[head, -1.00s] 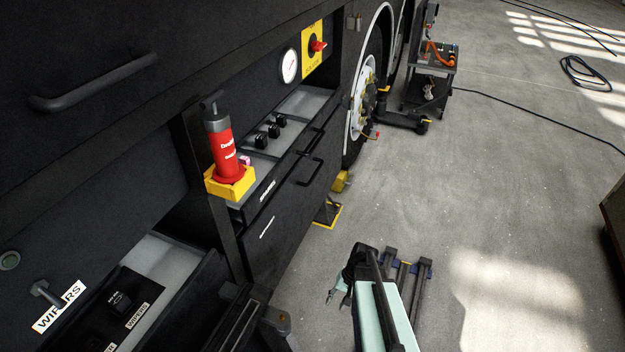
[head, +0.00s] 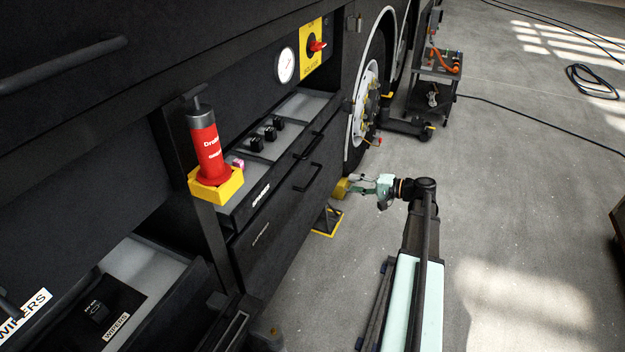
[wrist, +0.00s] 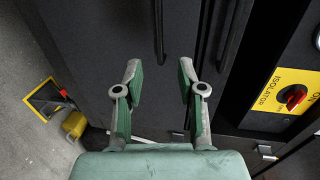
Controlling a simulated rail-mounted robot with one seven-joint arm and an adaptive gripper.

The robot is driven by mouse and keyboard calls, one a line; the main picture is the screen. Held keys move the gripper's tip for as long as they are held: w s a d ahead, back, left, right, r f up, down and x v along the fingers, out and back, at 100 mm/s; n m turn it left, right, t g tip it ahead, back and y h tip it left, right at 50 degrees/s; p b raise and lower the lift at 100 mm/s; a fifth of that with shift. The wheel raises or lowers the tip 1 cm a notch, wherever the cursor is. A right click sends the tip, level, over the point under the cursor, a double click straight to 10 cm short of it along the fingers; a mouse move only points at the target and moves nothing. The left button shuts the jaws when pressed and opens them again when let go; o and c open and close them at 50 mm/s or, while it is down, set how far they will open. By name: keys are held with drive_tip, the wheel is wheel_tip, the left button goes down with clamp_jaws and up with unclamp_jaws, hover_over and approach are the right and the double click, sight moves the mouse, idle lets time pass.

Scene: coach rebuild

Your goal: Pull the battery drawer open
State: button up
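A black front with two drawers is at centre in the head view; their small labels are too blurred to read, so I cannot tell which is the battery drawer. The upper drawer (head: 262,174) stands open. The lower drawer (head: 275,235) looks shut, and a black bar handle (head: 307,177) sits near its top. In the wrist view one bar handle (wrist: 159,30) lies ahead of the gap between my fingers, and a second (wrist: 234,32) is to the right. My gripper (head: 360,184), also in the wrist view (wrist: 160,72), is open, empty and apart from the handles.
A red cylinder (head: 207,150) stands in a yellow holder (head: 216,187) at the near corner. An open wipers drawer (head: 155,262) is at lower left. The red isolator switch (head: 317,46), wheel (head: 366,95) and trolley (head: 435,80) lie beyond.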

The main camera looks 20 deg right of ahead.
sight(313, 178)
drive_tip(key=p+x, duration=0.2)
drive_tip(key=x, duration=1.4)
drive_tip(key=shift+w+a+p, duration=0.1)
drive_tip(key=shift+p, duration=0.3)
clamp_jaws()
